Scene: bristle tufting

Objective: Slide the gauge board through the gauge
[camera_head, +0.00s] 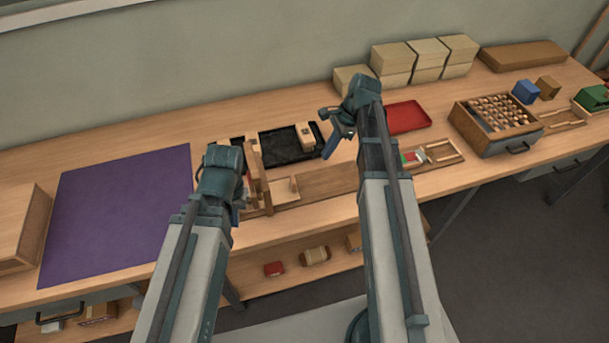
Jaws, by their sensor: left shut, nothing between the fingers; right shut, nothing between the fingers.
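The gauge appears to be the upright wooden frame (258,170) at the middle of the bench, just right of my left gripper. A long flat wooden piece (330,182), which may be the gauge board, lies right of the frame along the bench; my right arm crosses in front of its right part. My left gripper (240,178) is shut and empty beside the frame; its fingertips are mostly hidden by my own wrist. My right gripper (332,143) is shut and empty, above the bench near the right edge of a black tray (285,150).
A purple mat (120,215) covers the left bench. A light wooden block (306,137) stands at the black tray. A red tray (408,117), a small wooden tray (438,155) and a drawer box with round pegs (497,122) lie right. Pale blocks (425,60) stand behind.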

